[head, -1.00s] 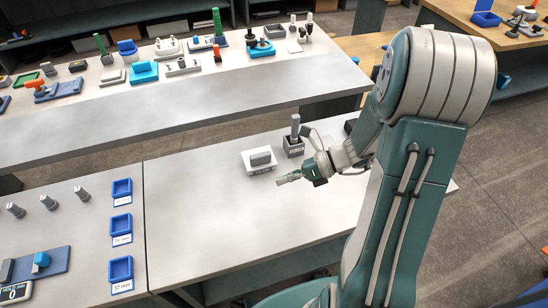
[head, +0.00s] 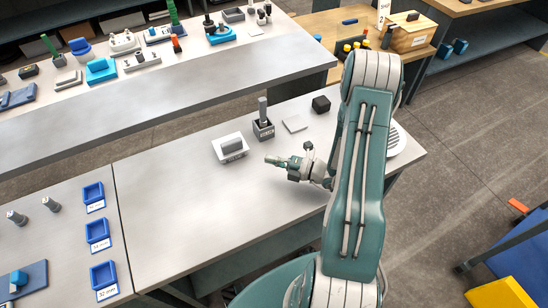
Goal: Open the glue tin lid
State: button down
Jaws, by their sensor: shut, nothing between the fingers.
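A dark grey square pot (head: 263,129) with a label stands on the near metal table, and a grey cylinder (head: 262,108) stands up out of it. A white block (head: 229,148) with a dark grey raised bar on top and a label sits to its left. The labels are too small to read, so I cannot tell which of these is the glue tin, or pick out its lid. My gripper (head: 270,160) is shut and empty, in front of the pot and to the right of the white block. It appears apart from both.
A thin pale plate (head: 295,123), a black cube (head: 321,104) and a ribbed round item (head: 395,140) are to the right of the pot. Blue trays (head: 95,197) stand on the left table. A long bench (head: 190,90) with many items runs behind. The near table's front is clear.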

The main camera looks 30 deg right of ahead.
aim_at(237, 142)
jog(key=x, duration=0.6)
jog(key=shift+w+a, duration=0.15)
jog(key=shift+a, duration=0.15)
jog(key=w, duration=0.2)
jog(key=shift+w+d, duration=0.1)
jog(key=shift+w, duration=0.2)
jog(key=shift+w+d, duration=0.1)
jog(key=shift+w, duration=0.55)
jog(key=shift+w+r, duration=0.15)
jog(key=shift+r, duration=0.15)
